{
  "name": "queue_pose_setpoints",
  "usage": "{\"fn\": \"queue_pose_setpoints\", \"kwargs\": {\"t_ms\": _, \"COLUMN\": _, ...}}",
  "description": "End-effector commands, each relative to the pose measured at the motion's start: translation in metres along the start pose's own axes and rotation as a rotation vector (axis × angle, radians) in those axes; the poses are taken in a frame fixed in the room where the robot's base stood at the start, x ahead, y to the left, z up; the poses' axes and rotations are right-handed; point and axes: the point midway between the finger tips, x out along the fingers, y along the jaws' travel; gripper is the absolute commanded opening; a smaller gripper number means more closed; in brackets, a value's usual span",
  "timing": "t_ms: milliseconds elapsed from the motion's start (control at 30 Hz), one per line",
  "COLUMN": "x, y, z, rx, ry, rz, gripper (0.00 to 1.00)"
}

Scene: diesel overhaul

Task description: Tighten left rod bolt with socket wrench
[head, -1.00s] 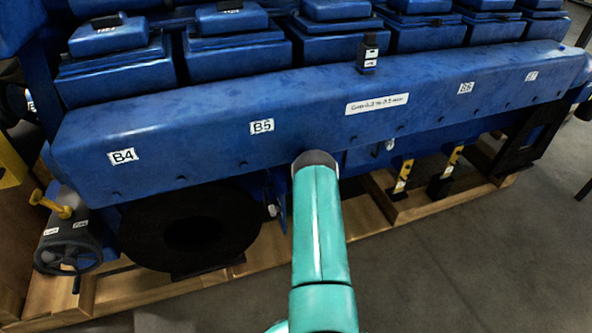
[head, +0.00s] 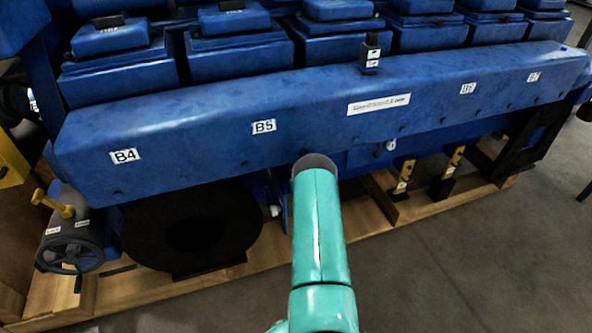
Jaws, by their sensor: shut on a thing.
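My teal arm reaches from the bottom of the head view up to the long blue engine housing (head: 330,120). The arm's far end, with a dark cap, meets the housing's lower edge in the picture. My gripper is out of sight beyond it. The left rod bolt and the socket wrench do not show, so I cannot tell how they stand to each other.
Labels such as B4 (head: 124,156) and B5 (head: 264,127) mark the housing. A black ring-shaped part (head: 190,232), a handwheel (head: 70,255) and yellow-black brackets (head: 403,178) stand below it on a wooden pallet (head: 150,290). Grey floor (head: 450,260) at right is clear.

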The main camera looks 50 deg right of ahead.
Motion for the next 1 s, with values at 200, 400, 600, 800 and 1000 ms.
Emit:
{"fn": "queue_pose_setpoints", "kwargs": {"t_ms": 200, "x": 0.0009, "y": 0.0015, "z": -0.0015, "rx": 0.109, "ry": 0.003, "rz": 0.002, "gripper": 0.00}}
{"fn": "queue_pose_setpoints", "kwargs": {"t_ms": 400, "x": 0.0011, "y": 0.0015, "z": -0.0017, "rx": 0.414, "ry": 0.004, "rz": 0.003, "gripper": 0.00}}
{"fn": "queue_pose_setpoints", "kwargs": {"t_ms": 600, "x": 0.0017, "y": -0.0003, "z": -0.0018, "rx": 0.600, "ry": 0.003, "rz": 0.000, "gripper": 0.00}}
{"fn": "queue_pose_setpoints", "kwargs": {"t_ms": 800, "x": 0.0017, "y": -0.0003, "z": -0.0017, "rx": 0.544, "ry": 0.003, "rz": -0.001, "gripper": 0.00}}
{"fn": "queue_pose_setpoints", "kwargs": {"t_ms": 1000, "x": 0.0016, "y": -0.0003, "z": -0.0017, "rx": 0.543, "ry": 0.003, "rz": 0.000, "gripper": 0.00}}
